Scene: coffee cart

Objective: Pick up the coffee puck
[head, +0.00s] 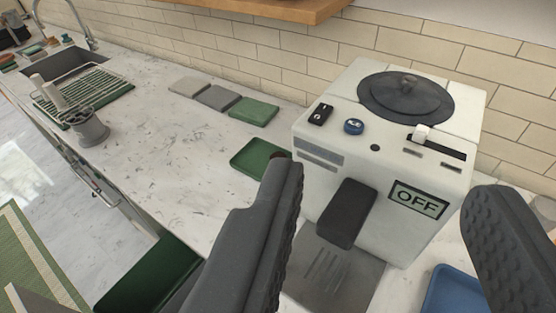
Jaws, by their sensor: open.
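My gripper (390,185) is open, with its two dark fingers wide apart in front of the white coffee machine (330,135). Nothing is held between them. A small brown round edge (280,155) shows just above the left fingertip, at the green tray (245,170). Most of it is hidden behind that finger, so I cannot tell whether it is the coffee puck. No other likely puck shows. The machine has a dark round lid (405,97), a dark front spout (347,213) and a display (418,200) reading OFF.
Grey, dark grey and green flat squares (254,111) lie along the tiled wall. A grey cup-like holder (90,128), a dish rack (85,90) and a sink (65,65) are at the left. A blue tray (455,292) is lower right. The marble counter (165,150) is clear mid-left.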

